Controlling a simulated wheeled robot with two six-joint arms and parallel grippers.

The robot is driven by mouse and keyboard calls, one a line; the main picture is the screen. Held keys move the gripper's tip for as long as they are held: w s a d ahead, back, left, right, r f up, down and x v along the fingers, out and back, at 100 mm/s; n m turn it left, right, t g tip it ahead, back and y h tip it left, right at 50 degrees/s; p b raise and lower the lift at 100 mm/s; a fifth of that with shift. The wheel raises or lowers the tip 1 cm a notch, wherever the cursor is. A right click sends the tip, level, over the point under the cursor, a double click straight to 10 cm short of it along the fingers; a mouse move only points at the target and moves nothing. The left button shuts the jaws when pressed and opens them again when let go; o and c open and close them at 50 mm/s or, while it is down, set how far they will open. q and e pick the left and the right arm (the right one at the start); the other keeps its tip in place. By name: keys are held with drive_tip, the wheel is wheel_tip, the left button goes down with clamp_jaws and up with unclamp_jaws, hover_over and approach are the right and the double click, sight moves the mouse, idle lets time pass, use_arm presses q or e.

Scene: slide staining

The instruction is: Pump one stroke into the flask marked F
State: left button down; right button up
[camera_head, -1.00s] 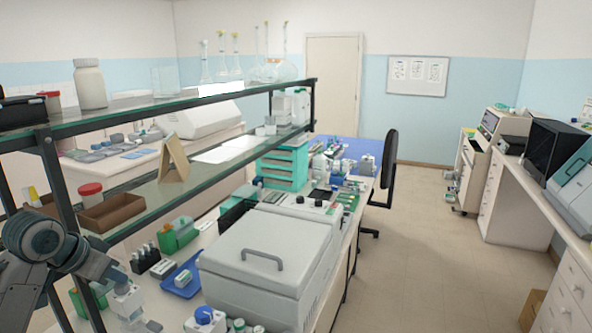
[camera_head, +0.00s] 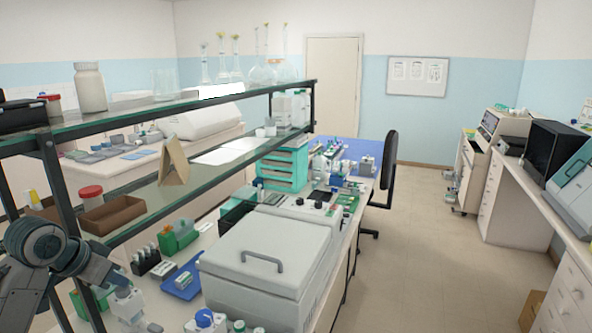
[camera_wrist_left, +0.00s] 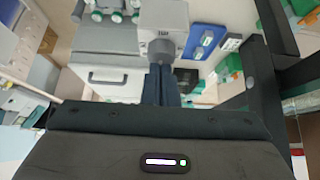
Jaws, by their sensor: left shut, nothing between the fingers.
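My left gripper (camera_head: 112,283) is at the lower left of the head view, with its fingers shut and empty. In the left wrist view its shut fingers (camera_wrist_left: 161,75) point at the round grey top of a pale, boxy dispenser (camera_wrist_left: 164,15). The tips look at or very close to that top; touching cannot be told. What seems to be the same dispenser (camera_head: 128,307) stands below the gripper in the head view. I cannot make out any F mark, and the flask cannot be identified. My right gripper is not in view.
A large grey lidded machine (camera_head: 265,250) stands right of the dispenser. A blue tray (camera_head: 190,288) and a black rack (camera_head: 148,262) are close by. The glass shelf (camera_head: 140,215) with its dark posts is beside my left arm. Tall flasks (camera_head: 222,72) stand beyond the upper shelf.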

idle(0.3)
use_arm(q)
drive_tip(key=shift+r+p, duration=0.65)
drive_tip(key=shift+r, duration=1.3)
drive_tip(key=shift+r, duration=2.5)
